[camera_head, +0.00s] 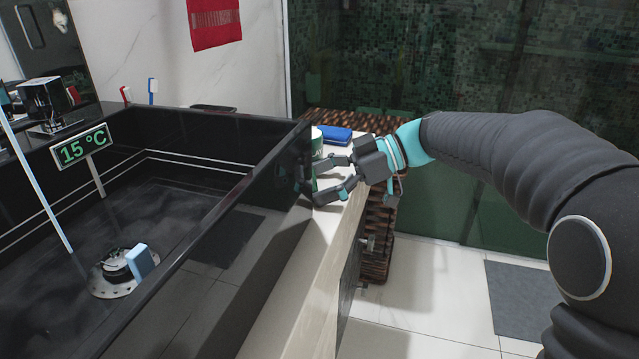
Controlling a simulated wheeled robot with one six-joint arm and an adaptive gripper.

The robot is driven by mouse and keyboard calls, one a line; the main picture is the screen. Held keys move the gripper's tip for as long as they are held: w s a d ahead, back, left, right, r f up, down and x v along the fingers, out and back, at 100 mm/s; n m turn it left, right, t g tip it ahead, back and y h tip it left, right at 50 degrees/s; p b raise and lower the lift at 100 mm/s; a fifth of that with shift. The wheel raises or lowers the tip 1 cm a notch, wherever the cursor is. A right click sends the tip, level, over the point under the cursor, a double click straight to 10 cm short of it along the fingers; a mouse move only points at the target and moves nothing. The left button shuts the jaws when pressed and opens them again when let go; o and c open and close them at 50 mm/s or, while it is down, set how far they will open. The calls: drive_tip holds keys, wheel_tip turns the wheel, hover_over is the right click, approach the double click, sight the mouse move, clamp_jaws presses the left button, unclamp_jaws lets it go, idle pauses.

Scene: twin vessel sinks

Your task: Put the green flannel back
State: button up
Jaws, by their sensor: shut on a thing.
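My gripper (328,178) reaches in from the right, level, just beyond the sink's right wall. It is shut on a green-and-white container (318,146) with a pale rounded top, which looks upright on the counter. The sink wall hides the container's left side, and my fingers cover part of its lower body. I cannot make out the green flannel for certain. A folded blue cloth (336,133) lies behind the container. A red cloth (215,22) hangs on the wall at the top.
The black sink (215,235) fills the left, with a 15 °C sign (81,147), a drain (112,275) and a blue-and-white block (141,262) inside. Two toothbrushes (152,88) stand behind. A wicker basket (376,238) stands right of the pale counter (318,270).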

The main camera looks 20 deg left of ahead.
drive_tip(key=shift+d+f+b, duration=0.1)
drive_tip(key=shift+f+b, duration=0.35)
drive_tip(key=shift+f, duration=0.2)
drive_tip(key=o, duration=0.7)
drive_tip(key=shift+s+f, duration=0.1)
drive_tip(key=shift+r+p, duration=0.85)
drive_tip(key=shift+p, duration=0.35)
drive_tip(key=v, duration=1.2)
drive_tip(key=shift+r+b, duration=0.1)
drive_tip(key=shift+b, duration=0.25)
